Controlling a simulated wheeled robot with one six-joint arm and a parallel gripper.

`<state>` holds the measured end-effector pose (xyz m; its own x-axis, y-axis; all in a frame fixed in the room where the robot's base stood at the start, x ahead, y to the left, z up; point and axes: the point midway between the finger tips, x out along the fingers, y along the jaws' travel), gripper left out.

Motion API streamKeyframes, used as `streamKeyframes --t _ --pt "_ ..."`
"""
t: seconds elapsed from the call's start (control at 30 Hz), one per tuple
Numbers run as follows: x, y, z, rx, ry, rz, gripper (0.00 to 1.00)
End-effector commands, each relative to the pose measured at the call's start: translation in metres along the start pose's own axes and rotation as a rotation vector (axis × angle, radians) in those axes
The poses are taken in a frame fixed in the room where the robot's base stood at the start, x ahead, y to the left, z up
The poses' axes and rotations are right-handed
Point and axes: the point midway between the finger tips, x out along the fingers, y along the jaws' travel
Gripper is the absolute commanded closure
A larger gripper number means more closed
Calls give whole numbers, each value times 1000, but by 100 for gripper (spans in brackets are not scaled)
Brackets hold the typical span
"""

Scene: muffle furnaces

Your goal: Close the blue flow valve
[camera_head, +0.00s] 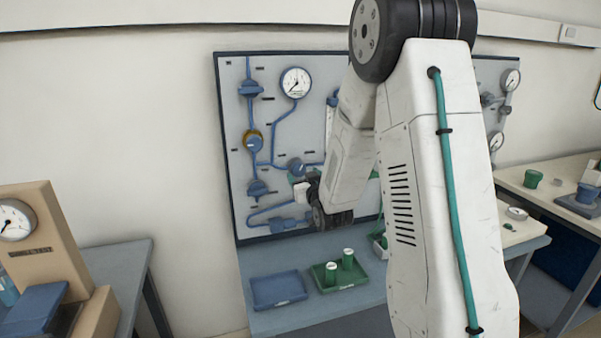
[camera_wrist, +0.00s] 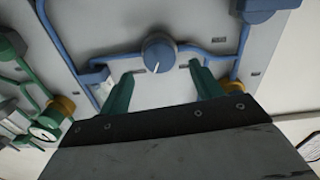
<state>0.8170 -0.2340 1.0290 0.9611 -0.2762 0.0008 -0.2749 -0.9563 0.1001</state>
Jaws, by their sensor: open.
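A round blue knob (camera_wrist: 158,53) with a white pointer line sits on a blue pipe of the grey wall panel, straight ahead of my gripper in the wrist view. It appears in the head view as a blue knob (camera_head: 295,166) low on the panel. I cannot read its label. My gripper (camera_wrist: 161,72) is open, with its two green fingers spread on either side below the knob. The fingers look empty and short of the knob; exact depth is unclear. In the head view my arm hides much of the panel and most of the gripper.
The panel (camera_head: 232,150) also carries a gauge (camera_head: 295,82) and other blue fittings. Below stand a blue tray (camera_head: 254,303) and a green tray (camera_head: 327,289) with two green-and-white containers.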

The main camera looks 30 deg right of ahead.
Motion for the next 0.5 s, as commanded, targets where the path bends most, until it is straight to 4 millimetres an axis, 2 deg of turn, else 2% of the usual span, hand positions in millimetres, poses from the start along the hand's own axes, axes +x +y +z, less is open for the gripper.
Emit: streamKeyframes --t 0.2,0.5 --pt "31 0 0 0 0 0 35" --pt "42 0 0 0 -1 0 35"
